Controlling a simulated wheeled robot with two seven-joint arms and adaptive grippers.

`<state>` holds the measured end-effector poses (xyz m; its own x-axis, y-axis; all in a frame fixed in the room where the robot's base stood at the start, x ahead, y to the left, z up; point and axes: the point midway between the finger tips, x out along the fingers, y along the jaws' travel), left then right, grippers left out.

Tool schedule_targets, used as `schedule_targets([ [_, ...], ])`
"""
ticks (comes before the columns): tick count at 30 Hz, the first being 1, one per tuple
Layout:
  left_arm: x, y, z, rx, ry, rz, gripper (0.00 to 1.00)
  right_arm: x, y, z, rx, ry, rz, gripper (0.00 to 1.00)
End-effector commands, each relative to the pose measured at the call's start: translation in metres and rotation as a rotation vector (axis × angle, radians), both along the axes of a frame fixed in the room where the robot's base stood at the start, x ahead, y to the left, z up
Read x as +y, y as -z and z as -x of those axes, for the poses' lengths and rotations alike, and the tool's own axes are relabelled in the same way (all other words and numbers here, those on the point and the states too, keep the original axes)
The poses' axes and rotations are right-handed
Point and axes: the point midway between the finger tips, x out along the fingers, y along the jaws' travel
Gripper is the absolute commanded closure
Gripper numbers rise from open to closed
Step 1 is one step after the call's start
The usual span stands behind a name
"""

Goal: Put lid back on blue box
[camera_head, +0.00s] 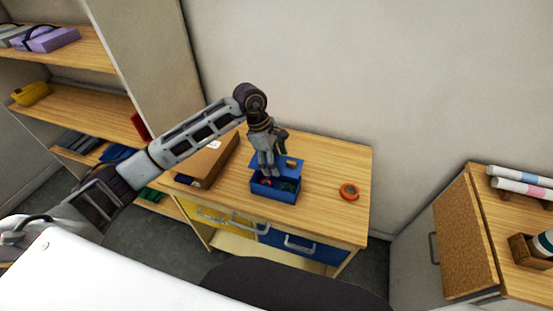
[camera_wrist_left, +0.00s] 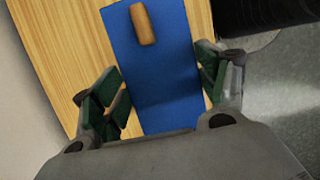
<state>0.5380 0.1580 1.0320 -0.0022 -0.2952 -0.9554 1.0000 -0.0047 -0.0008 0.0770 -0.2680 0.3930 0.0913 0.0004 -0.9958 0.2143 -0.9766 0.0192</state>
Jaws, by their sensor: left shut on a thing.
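The blue box (camera_head: 272,193) stands open on the wooden table, with small red and green things visible inside. Its flat blue lid (camera_head: 292,162) has a small wooden handle and shows just above the box's far side. My left gripper (camera_head: 267,172) comes down over the box and is shut on the lid. In the left wrist view the lid (camera_wrist_left: 160,75) lies between the green-padded fingers of the left gripper (camera_wrist_left: 163,88), its wooden handle (camera_wrist_left: 143,24) toward the top. The box is not visible there. My right gripper is out of view.
An orange tape roll (camera_head: 349,192) lies right of the box. A brown carton (camera_head: 209,161) lies left of it on the table (camera_head: 325,165). A wall is behind. A dark rounded shape (camera_head: 300,283) is in front. The table's right side is mostly free.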

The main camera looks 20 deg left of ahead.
Motion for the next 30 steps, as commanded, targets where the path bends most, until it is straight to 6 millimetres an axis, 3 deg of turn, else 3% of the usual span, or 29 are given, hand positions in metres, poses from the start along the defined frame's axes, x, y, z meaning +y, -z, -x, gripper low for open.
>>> schedule_targets([
  [20, 0.001, 0.001, 0.001, 0.000, 0.025, 0.000, 0.48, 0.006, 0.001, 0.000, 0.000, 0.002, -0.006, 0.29],
  [30, 0.001, 0.015, 0.001, -0.001, 0.026, 0.000, 0.48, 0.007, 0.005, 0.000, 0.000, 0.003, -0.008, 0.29],
])
